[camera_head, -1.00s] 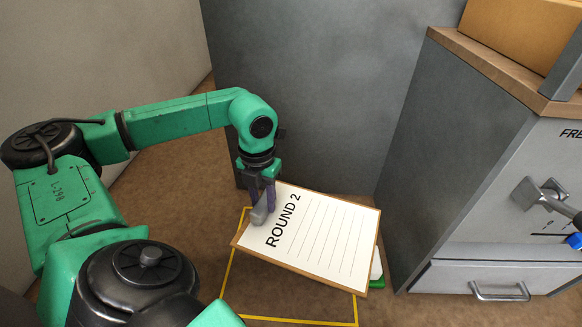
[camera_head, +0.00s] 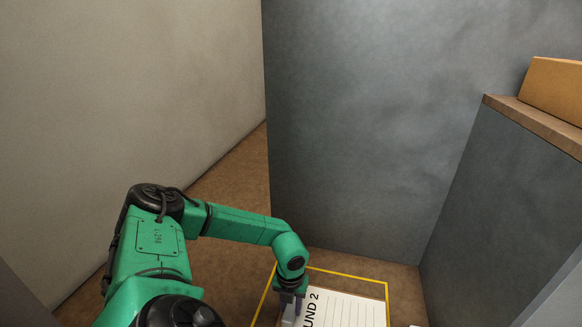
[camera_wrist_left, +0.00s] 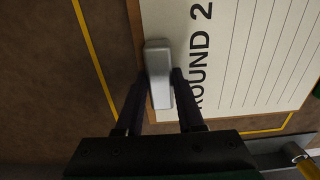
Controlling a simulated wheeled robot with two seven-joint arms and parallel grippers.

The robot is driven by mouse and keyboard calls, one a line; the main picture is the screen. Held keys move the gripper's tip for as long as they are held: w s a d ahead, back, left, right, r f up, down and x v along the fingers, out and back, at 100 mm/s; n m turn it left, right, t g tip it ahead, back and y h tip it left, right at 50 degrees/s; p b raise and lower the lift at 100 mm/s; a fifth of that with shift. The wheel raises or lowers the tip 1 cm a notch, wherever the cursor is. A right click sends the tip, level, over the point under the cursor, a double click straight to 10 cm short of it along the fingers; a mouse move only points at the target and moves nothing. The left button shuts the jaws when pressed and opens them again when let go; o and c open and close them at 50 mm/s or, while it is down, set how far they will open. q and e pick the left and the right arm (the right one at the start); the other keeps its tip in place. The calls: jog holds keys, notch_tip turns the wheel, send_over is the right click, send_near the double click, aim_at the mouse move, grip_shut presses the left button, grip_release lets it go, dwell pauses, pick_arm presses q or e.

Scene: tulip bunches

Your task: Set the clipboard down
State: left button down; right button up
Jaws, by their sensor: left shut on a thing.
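The clipboard, a brown board with a white lined sheet (camera_head: 345,312) reading "ROUND 2", is at the bottom of the head view, partly cut off. It also shows in the left wrist view (camera_wrist_left: 243,50), with its metal clip (camera_wrist_left: 158,88) at the left edge. My left gripper (camera_head: 291,297) is shut on the clip, one finger on each side of it in the wrist view (camera_wrist_left: 159,80). A yellow outline (camera_head: 345,275) on the brown floor runs around the board's visible edges. I cannot tell whether the board touches the floor. My right gripper is out of view.
A grey wall or panel (camera_head: 370,130) stands behind the outline. A grey cabinet (camera_head: 490,215) with a wooden top stands at the right, with an orange-brown box (camera_head: 553,90) on it. Bare brown floor (camera_head: 238,190) shows at the left.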

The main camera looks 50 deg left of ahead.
pick_arm(q)
jog(key=shift+f, duration=0.45)
jog(key=c, duration=0.5)
grip_release()
jog(key=shift+r, duration=0.1)
notch_tip(320, 180, up, 12)
jog(key=shift+r, duration=0.15)
